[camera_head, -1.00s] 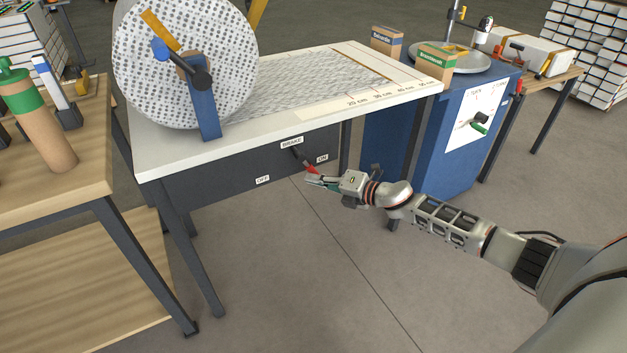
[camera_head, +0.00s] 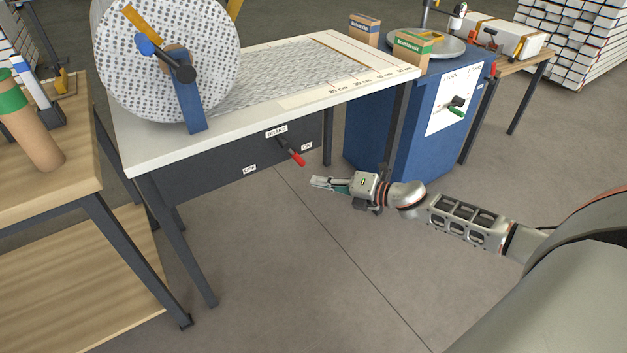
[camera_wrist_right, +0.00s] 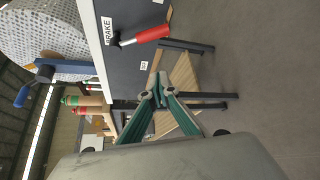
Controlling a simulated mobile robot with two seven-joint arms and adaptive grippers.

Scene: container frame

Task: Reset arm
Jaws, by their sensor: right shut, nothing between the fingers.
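My right gripper (camera_head: 318,183) is shut and empty in the head view, in open air to the right of and below the red-tipped brake lever (camera_head: 297,158). There is a clear gap between its fingertips and the lever. The lever sticks out from the dark front panel, pointing down toward the ON side. In the right wrist view the shut fingertips (camera_wrist_right: 157,80) show at the middle, and the red lever handle (camera_wrist_right: 152,35) lies above them, apart. My left gripper is not in view.
The bench (camera_head: 160,157) carries a large patterned roll (camera_head: 150,60). A blue cabinet (camera_head: 425,130) stands behind my right arm, with small boxes on top. A wooden table (camera_head: 60,195) is at the left. The floor below my gripper is clear.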

